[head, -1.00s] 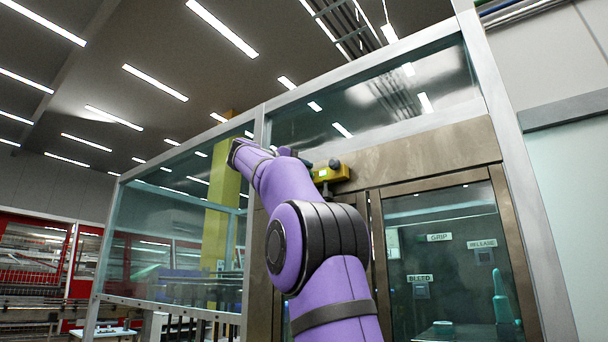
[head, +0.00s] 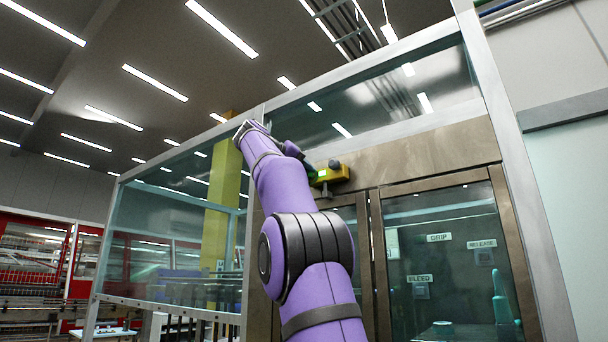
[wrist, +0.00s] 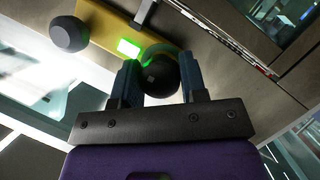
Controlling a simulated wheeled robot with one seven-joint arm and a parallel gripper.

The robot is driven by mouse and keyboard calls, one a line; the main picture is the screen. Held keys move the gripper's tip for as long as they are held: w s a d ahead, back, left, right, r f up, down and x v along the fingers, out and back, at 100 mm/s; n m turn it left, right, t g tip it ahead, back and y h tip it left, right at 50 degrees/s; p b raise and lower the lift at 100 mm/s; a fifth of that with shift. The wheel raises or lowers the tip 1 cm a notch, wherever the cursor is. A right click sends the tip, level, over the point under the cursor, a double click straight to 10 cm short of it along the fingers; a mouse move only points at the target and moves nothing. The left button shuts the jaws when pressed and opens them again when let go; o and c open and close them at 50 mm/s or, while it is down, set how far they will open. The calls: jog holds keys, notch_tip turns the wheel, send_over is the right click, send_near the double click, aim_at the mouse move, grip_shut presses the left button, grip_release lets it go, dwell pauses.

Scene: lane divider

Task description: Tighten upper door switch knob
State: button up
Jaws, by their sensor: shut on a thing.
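The door switch is a yellow box (head: 340,175) mounted high above the cabinet doors, partly hidden behind my arm in the head view. In the wrist view the yellow box (wrist: 100,22) carries a lit green indicator (wrist: 128,47) and two dark round knobs. My gripper (wrist: 158,82) is shut on one dark knob (wrist: 160,76), with a blue finger on either side of it. A green glow rings part of that knob. The other knob (wrist: 68,34) stands free to the left in the wrist view. It also shows on top of the box in the head view (head: 334,164).
Glass cabinet doors (head: 445,265) with GRIP, RELEASE and BLEED labels are below right. A metal frame post (head: 508,170) and glass panels surround the switch. A yellow column (head: 222,200) stands behind the glass at left.

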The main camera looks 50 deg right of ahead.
jog(key=shift+w+f, duration=0.1)
dwell(0.4)
jog(key=o, duration=0.9)
jog(key=shift+a, duration=0.1)
